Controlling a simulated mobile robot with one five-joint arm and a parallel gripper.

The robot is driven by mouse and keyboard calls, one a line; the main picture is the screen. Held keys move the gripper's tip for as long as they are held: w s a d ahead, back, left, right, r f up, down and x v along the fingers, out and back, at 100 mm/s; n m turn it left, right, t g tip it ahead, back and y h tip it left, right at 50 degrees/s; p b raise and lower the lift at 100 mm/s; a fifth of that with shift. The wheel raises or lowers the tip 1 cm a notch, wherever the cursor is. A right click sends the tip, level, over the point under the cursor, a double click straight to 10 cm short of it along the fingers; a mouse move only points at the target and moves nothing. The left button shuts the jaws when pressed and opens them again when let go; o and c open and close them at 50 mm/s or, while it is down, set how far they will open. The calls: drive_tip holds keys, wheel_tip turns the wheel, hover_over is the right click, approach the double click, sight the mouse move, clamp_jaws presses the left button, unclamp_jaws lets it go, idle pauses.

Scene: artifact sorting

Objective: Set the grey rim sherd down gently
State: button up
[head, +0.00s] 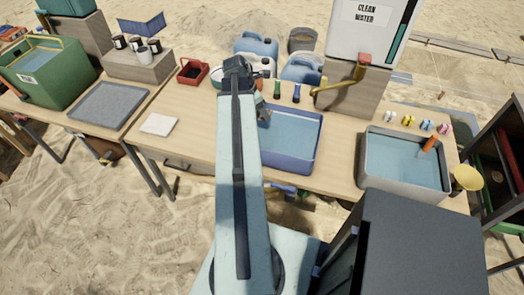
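My arm rises through the middle of the head view, and its upper link hides much of what lies behind it. My gripper (264,114) shows only in part, beside that link at the left end of the blue basin (318,147). The basin holds water. I cannot tell whether the fingers are open or shut. I cannot make out the grey rim sherd; it may be hidden by the gripper or the arm.
A grey basin of water (365,177) stands at the right. A grey tray (110,106) and a white pad (159,124) lie to the left. A green tub (52,92) is at far left, a clean water tank (365,35) behind. Bare wood surrounds the pad.

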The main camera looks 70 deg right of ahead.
sight(264, 133)
drive_tip(key=shift+f, duration=0.45)
wheel_tip(264, 133, down, 10)
drive_tip(key=b, duration=1)
drive_tip(key=shift+f, duration=0.1)
drive_tip(key=shift+r, duration=0.25)
drive_tip(key=shift+f, duration=0.1)
drive_tip(key=o, duration=0.9)
drive_tip(key=shift+f, duration=0.1)
drive_tip(key=o, duration=0.5)
drive_tip(key=shift+c, duration=0.2)
